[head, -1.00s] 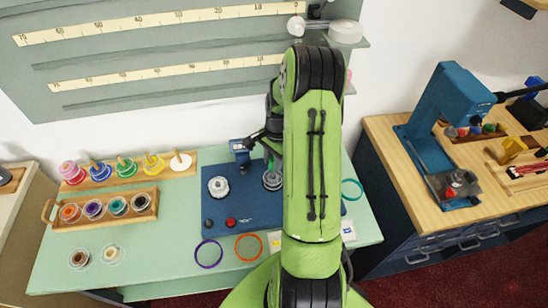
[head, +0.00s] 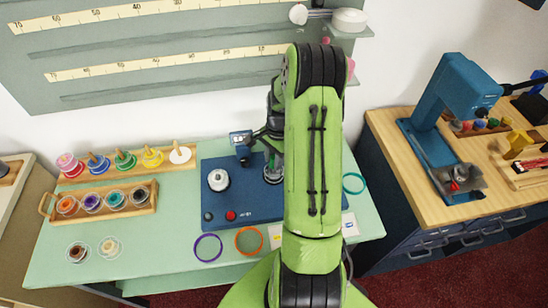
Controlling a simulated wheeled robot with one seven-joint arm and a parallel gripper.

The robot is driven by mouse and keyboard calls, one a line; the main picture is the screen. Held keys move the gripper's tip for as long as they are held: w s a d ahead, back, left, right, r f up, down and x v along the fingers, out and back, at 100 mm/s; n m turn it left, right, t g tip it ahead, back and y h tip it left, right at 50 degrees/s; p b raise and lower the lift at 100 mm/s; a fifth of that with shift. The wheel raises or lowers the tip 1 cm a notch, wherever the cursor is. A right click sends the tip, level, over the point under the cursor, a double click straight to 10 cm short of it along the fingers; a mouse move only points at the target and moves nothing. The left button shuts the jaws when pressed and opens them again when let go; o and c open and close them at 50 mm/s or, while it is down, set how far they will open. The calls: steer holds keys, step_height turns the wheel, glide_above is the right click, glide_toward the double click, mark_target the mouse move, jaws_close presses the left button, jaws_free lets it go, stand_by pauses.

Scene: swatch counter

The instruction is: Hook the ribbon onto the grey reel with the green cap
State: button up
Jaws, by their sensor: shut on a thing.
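The blue winding board (head: 222,212) lies at the middle of the green counter. A grey reel (head: 271,177) stands on it, partly hidden by my arm; a bit of green shows above it, close to my wrist. A second, pale reel (head: 218,180) stands to its left. My dark gripper (head: 262,136) is low over the back of the board, beside a small blue block (head: 241,142). My arm covers much of it. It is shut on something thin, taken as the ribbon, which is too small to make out.
A wooden rack of coloured spools (head: 124,163) and a tray of spools (head: 152,195) stand at the left. Purple (head: 207,248) and orange (head: 248,241) rings lie in front, a teal ring (head: 353,183) at right. A blue press (head: 440,110) stands on the right-hand bench.

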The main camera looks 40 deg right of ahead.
mark_target(273, 158)
steer(key=shift+f+b, duration=0.75)
steer(key=shift+f, duration=0.4)
steer(key=o, duration=1.1)
steer(key=shift+r, duration=0.15)
step_height(273, 158, up, 7)
steer(key=p, duration=0.5)
steer(key=shift+p, duration=0.3)
